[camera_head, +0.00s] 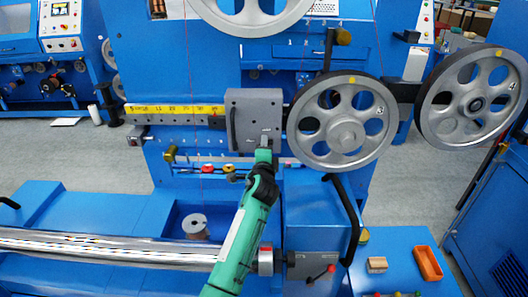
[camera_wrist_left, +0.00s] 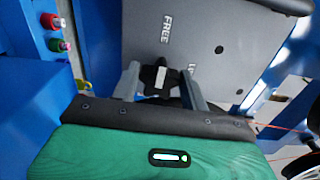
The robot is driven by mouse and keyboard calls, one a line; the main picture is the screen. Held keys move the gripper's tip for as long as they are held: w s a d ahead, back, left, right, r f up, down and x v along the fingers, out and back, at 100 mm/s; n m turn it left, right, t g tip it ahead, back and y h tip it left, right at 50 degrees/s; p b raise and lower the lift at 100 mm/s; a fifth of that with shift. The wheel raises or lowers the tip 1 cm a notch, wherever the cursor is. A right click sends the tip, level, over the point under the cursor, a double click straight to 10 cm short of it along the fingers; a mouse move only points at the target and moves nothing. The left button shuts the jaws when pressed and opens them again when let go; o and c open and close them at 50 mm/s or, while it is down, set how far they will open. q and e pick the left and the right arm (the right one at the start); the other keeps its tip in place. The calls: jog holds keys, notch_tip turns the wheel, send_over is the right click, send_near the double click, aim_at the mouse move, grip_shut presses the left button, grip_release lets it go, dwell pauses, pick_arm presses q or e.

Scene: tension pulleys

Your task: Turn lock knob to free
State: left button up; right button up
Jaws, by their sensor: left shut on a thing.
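The black lobed lock knob (camera_wrist_left: 155,77) sits on the face of a grey block (camera_wrist_left: 200,40), seen in the left wrist view. The block carries a white FREE label above the knob and a partly hidden label starting with L to its right. My left gripper (camera_wrist_left: 158,84) has one finger on each side of the knob and is shut on it. Which label the knob points to is unclear. In the head view my left gripper (camera_head: 264,156) reaches the lower part of the grey block (camera_head: 254,112), hiding the knob. My right gripper is in neither view.
A large grey spoked pulley (camera_head: 342,122) stands just right of the grey block, with another pulley (camera_head: 471,97) farther right. A yellow scale (camera_head: 176,109) runs left of the block. Below are a long metal roller (camera_head: 105,247), a black curved handle (camera_head: 347,215) and an orange tray (camera_head: 427,263).

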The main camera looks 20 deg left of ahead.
pick_arm(q)
jog(key=shift+f, duration=0.1)
dwell(0.5)
jog(key=o, duration=1)
jog(key=b+v, duration=0.2)
jog(key=v, duration=1.2)
jog(key=shift+w, duration=0.1)
